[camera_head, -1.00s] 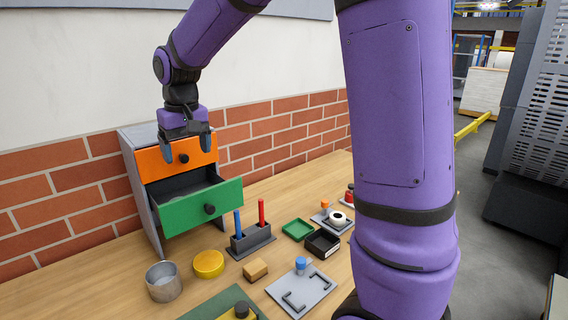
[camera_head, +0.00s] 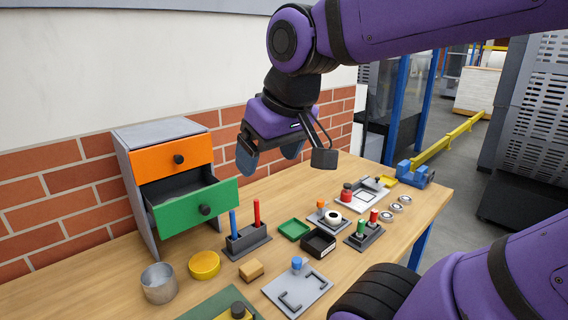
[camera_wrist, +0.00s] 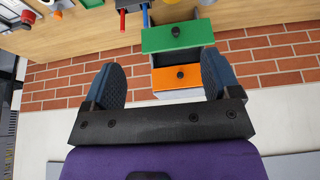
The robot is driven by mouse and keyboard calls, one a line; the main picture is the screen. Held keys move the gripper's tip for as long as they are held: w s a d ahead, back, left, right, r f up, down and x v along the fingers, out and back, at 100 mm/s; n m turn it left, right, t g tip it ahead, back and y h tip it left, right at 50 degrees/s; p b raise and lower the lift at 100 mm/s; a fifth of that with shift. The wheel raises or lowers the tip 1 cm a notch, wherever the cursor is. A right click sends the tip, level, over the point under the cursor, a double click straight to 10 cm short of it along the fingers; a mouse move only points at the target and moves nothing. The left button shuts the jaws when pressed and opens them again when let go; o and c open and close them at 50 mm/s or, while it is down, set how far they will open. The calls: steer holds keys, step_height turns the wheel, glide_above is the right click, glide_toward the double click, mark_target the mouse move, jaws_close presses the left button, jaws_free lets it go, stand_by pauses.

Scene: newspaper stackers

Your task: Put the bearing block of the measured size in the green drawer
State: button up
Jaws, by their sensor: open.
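The green drawer (camera_head: 180,211) is pulled out of the grey cabinet (camera_head: 135,190), below the shut orange drawer (camera_head: 160,160). The part of its inside that shows looks empty. The green drawer also shows upside down in the wrist view (camera_wrist: 160,40). My gripper (camera_head: 268,156) is open and empty, high above the table and to the right of the cabinet. Its two blue-grey fingers stand wide apart in the wrist view (camera_wrist: 162,82). A small tan block (camera_head: 251,270) lies on the table. I cannot tell which piece is the bearing block of the measured size.
A holder (camera_head: 248,240) with a red and a blue rod stands by the drawer. A metal cup (camera_head: 159,284), yellow disc (camera_head: 204,265), green tray (camera_head: 293,229), black box (camera_head: 318,243) and grey plate (camera_head: 298,291) lie nearby. Several metal rings (camera_head: 396,207) lie at right.

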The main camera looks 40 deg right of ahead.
steer(key=shift+s+d+f+t, duration=0.15)
steer(key=shift+s+f, duration=0.15)
steer(key=shift+s, duration=0.5)
steer(key=shift+s+f+t, duration=0.15)
steer(key=shift+s+f, duration=0.1)
steer(key=shift+s, duration=0.5)
